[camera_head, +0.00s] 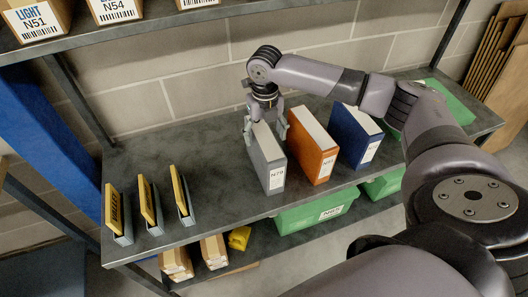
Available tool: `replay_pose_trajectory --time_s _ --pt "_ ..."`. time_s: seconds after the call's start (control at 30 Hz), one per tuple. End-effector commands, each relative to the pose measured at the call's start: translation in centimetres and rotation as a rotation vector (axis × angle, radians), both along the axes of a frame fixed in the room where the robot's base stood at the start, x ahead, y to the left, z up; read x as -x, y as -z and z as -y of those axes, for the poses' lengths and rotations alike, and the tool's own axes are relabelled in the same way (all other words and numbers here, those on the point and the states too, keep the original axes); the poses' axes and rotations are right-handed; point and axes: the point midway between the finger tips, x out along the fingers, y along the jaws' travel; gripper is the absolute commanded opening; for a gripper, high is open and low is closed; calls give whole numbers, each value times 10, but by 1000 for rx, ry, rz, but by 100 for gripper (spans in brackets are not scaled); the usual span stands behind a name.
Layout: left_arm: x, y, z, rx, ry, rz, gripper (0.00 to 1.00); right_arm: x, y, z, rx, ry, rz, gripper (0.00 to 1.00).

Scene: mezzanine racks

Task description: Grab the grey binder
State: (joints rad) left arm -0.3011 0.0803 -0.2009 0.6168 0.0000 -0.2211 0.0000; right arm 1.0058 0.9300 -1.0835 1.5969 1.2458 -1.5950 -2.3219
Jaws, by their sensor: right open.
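The grey binder (269,161) stands upright on the middle shelf (225,205), its labelled spine facing the front. An orange binder (314,150) and a blue binder (357,140) stand to its right in a row. My right gripper (265,130) points down at the top of the grey binder. Its fingers are apart, one on each side of the binder's upper back part. Whether they touch the binder I cannot tell. My left gripper is not in view.
Several yellow items in grey holders (152,207) stand on the shelf's left. Cardboard boxes (34,22) sit on the upper shelf close above. A green bin (316,212) and small cartons (176,263) are below. Clear shelf lies left of the grey binder.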

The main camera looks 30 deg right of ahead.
Motion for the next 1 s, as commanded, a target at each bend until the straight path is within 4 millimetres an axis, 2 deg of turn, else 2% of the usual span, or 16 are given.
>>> replay_pose_trajectory --time_s 0.03,0.13,0.27,0.4,0.7,1.0 --pt "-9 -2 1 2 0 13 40 0 2 0 0 0 -1 72" --pt "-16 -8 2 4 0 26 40 0 10 0 0 0 -4 72" --pt "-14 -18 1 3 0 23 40 -1 30 -1 1 1 -4 72" --pt "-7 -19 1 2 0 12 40 -2 48 -1 1 0 -2 72" --pt "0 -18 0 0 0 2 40 -2 54 -1 1 0 1 72" --pt "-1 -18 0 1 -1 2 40 -2 54 -1 1 0 1 52"
